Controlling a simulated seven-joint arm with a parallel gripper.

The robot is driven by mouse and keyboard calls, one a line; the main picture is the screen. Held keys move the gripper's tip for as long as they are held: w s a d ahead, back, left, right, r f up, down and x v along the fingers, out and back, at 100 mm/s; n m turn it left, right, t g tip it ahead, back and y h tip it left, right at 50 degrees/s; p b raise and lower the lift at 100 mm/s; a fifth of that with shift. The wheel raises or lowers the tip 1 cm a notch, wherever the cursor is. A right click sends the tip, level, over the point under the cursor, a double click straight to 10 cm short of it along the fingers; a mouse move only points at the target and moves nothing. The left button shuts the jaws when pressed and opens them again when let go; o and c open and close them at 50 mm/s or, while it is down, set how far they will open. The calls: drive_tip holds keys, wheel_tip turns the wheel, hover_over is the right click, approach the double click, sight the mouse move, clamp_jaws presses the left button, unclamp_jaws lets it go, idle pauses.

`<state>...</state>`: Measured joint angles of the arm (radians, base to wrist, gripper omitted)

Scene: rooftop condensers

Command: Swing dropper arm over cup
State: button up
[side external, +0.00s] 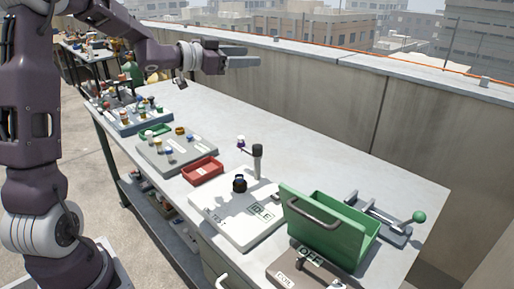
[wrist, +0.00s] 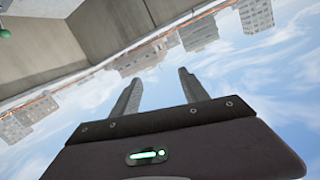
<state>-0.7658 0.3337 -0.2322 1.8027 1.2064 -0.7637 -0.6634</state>
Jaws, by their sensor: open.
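The dropper arm appears to be the short arm on a dark-topped post (side external: 257,160) at the middle of the bench, with a small white and purple tip (side external: 241,143) at the left. A small black round object, possibly the cup (side external: 239,185), sits on a white board (side external: 247,235) in front of the post, below and near the tip. My gripper (side external: 257,56) is open and empty, high above the far part of the bench and well away from the post. In the wrist view my two fingers (wrist: 158,82) stand apart against sky, with no task object between them.
A green box with a handle (side external: 325,235) and a green-knobbed clamp (side external: 419,216) stand at the right. A red tray (side external: 203,170) and grey trays of vials (side external: 176,152) lie left of the white board. A concrete parapet (side external: 350,95) runs behind; the bench's back strip is clear.

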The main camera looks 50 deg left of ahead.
drive_tip(key=s+a+f+m+g+h, duration=0.1)
drive_tip(key=s+a+f+m+h, duration=0.1)
drive_tip(key=s+f+h, duration=0.4)
drive_tip(key=h, duration=0.1)
approach(257, 146)
drive_tip(key=x, duration=0.9)
drive_tip(key=shift+w+f, duration=0.15)
drive_tip(key=shift+f, duration=0.1)
drive_tip(key=shift+w+d, duration=0.2)
drive_tip(key=shift+w, duration=0.1)
drive_tip(key=shift+c, duration=0.4)
clamp_jaws()
